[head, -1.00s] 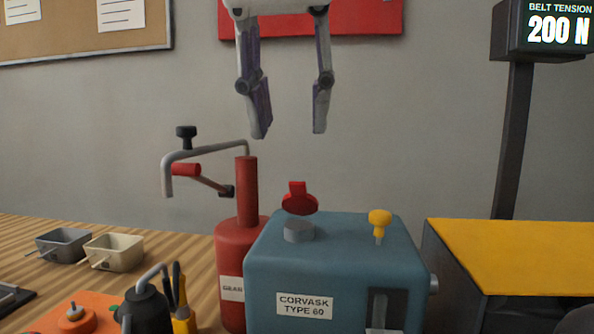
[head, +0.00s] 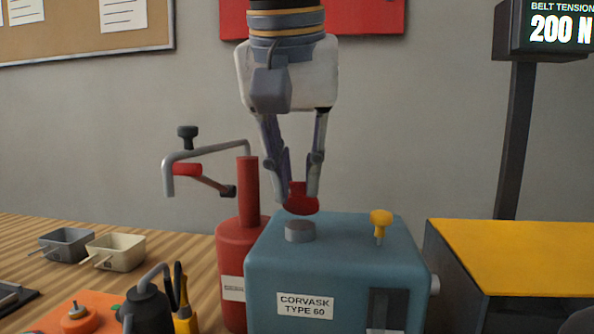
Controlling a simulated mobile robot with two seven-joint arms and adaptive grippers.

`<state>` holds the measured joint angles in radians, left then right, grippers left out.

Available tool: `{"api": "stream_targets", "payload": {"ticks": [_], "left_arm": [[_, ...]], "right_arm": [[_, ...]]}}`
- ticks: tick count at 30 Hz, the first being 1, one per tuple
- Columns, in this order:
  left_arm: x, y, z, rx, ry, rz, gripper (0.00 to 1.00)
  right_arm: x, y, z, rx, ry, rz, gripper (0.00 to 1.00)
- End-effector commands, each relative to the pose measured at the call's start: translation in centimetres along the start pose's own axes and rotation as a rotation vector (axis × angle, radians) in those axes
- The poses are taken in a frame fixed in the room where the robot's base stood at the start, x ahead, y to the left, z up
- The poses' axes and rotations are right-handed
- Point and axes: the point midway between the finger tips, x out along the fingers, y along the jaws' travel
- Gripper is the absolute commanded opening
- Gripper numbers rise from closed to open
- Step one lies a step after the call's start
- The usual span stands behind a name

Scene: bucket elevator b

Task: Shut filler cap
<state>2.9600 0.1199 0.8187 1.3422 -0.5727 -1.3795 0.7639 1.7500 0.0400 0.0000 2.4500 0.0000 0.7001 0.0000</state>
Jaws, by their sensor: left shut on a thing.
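The red filler cap (head: 301,205) stands raised above the grey filler neck (head: 300,231) on top of the blue gearbox labelled CORVASK TYPE 60 (head: 340,272). My left gripper (head: 300,196) points straight down above the gearbox. Its two fingers are shut on the red cap, one on each side, and hide part of its upper end. My right gripper is not in view.
A yellow knob (head: 380,222) stands on the gearbox's right side. A red grease pump (head: 234,265) with a bent pipe stands close at left. Two small trays (head: 117,253) sit on the wooden table. A yellow-topped block (head: 520,250) is at right.

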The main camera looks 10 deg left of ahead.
Motion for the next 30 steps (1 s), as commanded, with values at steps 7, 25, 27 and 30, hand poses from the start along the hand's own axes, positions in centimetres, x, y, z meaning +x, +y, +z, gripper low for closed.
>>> {"api": "stream_targets", "payload": {"ticks": [7,25,27,30], "left_arm": [[0.1,0.0,0.4,0.003,0.044,0.002,0.00],[1.6,0.0,3.6,0.005,0.456,0.001,0.00],[1.8,0.0,3.8,0.004,0.495,0.002,0.00],[2.0,0.0,4.1,0.004,0.541,0.002,0.00]], "right_arm": [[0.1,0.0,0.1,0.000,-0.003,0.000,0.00],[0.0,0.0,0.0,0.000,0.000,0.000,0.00],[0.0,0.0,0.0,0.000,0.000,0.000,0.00],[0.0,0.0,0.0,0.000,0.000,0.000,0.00]]}}
